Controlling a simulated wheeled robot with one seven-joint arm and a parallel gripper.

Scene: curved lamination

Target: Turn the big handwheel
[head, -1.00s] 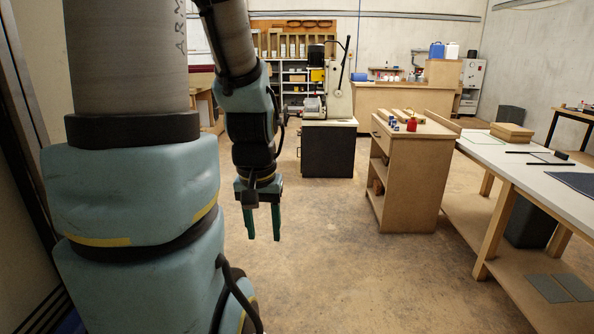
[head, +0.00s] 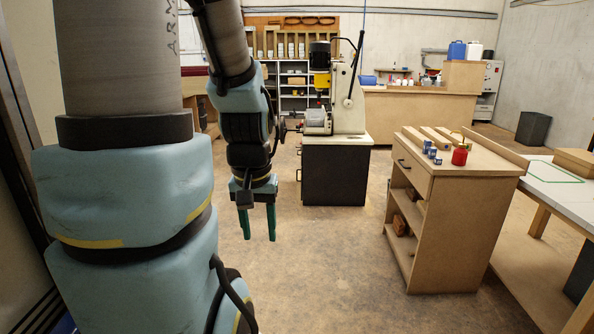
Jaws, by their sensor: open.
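A grey-white machine (head: 349,103) with a dark motor and a long black lever stands on a black cabinet (head: 335,174) ahead, near the middle of the head view. I cannot clearly make out the big handwheel; a small dark round part (head: 283,129) shows at the machine's left, partly covered by my arm. My gripper (head: 259,237) hangs down with its two green fingers apart and empty. It is over bare floor, in front and to the left of the cabinet in the picture, touching nothing.
A wooden cart (head: 443,200) with a red container (head: 459,155), small blue items and wood strips stands to the right. A long white-topped table (head: 562,190) is beyond it at the right edge. Floor (head: 325,260) is clear between me and the machine.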

